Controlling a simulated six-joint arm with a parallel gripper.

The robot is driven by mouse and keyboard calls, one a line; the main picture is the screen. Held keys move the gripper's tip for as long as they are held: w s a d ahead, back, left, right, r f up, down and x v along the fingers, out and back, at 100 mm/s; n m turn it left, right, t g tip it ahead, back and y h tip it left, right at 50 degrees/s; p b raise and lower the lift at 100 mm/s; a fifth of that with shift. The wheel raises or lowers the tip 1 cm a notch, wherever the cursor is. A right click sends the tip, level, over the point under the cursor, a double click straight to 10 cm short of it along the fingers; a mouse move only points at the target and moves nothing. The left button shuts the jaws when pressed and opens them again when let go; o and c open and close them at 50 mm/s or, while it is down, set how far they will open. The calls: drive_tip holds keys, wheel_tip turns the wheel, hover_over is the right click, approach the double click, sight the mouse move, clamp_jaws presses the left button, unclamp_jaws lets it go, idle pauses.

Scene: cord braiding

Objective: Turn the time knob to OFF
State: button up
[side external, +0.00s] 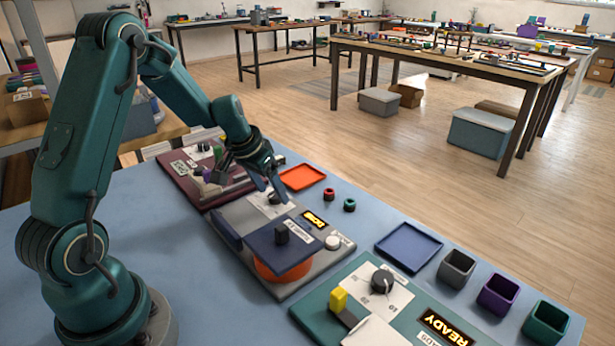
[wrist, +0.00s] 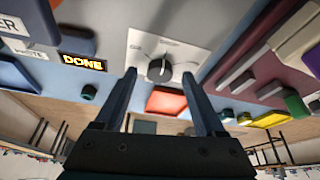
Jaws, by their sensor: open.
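The knob in front of my gripper is a dark round one (wrist: 159,70) on a white dial plate (wrist: 142,44), on the grey middle station (side external: 230,211). The dial's printed marks are too small to read, so I cannot tell which setting it points to. In the side view the knob (side external: 274,198) is partly hidden by my gripper (side external: 276,190). In the wrist view my gripper (wrist: 159,76) is open, with one finger on each side of the knob in the picture. I cannot tell whether the fingers touch it.
The station's display (side external: 314,219) reads DONE. A dark blue lidded part (side external: 270,243) sits over an orange round piece (side external: 268,274). A maroon station (side external: 178,170) lies behind and a green station (side external: 315,312) in front. An orange tray (side external: 302,178) and small red and green rings are nearby.

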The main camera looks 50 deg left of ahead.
drive_tip(key=shift+w+f, duration=0.1)
drive_tip(key=shift+f, duration=0.2)
clamp_jaws()
drive_tip(key=shift+n, duration=0.5)
drive_tip(key=n, duration=0.1)
drive_tip(key=n+y, duration=0.1)
drive_tip(key=n, duration=0.1)
drive_tip(key=n+y, duration=0.1)
drive_tip(key=shift+w+d+n+g, duration=0.15)
drive_tip(key=shift+d+n+g, duration=0.15)
drive_tip(key=shift+g, duration=0.1)
drive_tip(key=n+g, duration=0.1)
drive_tip(key=n, duration=0.1)
drive_tip(key=n+y, duration=0.1)
drive_tip(key=n, duration=0.2)
drive_tip(key=shift+w+d+g, duration=0.1)
drive_tip(key=shift+w+g, duration=0.1)
drive_tip(key=shift+g, duration=0.2)
drive_tip(key=shift+n, duration=0.3)
unclamp_jaws()
